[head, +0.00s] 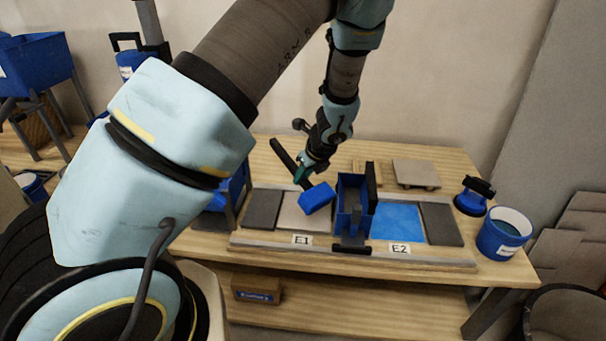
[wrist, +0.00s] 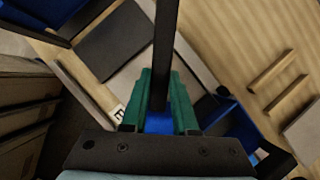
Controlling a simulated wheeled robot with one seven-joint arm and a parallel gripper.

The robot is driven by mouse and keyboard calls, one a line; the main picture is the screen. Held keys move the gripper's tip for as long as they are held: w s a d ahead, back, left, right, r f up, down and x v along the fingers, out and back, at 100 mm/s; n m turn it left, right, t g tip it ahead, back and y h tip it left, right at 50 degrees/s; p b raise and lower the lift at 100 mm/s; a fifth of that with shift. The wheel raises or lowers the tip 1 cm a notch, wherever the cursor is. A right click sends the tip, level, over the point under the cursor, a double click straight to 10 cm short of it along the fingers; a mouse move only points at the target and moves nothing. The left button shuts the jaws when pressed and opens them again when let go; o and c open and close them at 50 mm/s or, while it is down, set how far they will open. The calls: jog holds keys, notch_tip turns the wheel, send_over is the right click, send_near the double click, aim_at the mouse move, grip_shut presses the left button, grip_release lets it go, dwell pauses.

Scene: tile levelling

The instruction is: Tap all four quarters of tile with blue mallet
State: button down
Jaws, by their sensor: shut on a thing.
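The blue mallet has a blue block head (head: 318,198) and a dark handle (head: 287,158). My gripper (head: 304,172) is shut on the handle and holds the mallet tilted, with its head above the light tile at E1. In the wrist view the green fingers of my gripper (wrist: 160,100) close around the dark handle (wrist: 165,45), with a bit of blue head (wrist: 158,123) behind them.
A blue box (head: 352,200) with a black part stands right of the tile, close to the mallet head. A blue bed (head: 398,222) lies behind label E2 (head: 400,248), with a dark tile (head: 441,223) beside it. A blue bucket (head: 502,235) and suction cup (head: 474,197) stand at right.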

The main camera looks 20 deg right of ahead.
aim_at(303, 188)
notch_tip(303, 188, down, 4)
jog(key=b, duration=0.2)
jog(key=shift+f+b, duration=0.1)
jog(key=shift+b, duration=0.3)
notch_tip(303, 188, up, 5)
jog(key=p, duration=0.4)
jog(key=shift+f, duration=0.15)
notch_tip(303, 188, down, 5)
jog(key=b, duration=0.3)
jog(key=shift+b, duration=0.35)
notch_tip(303, 188, up, 5)
jog(key=p, duration=0.4)
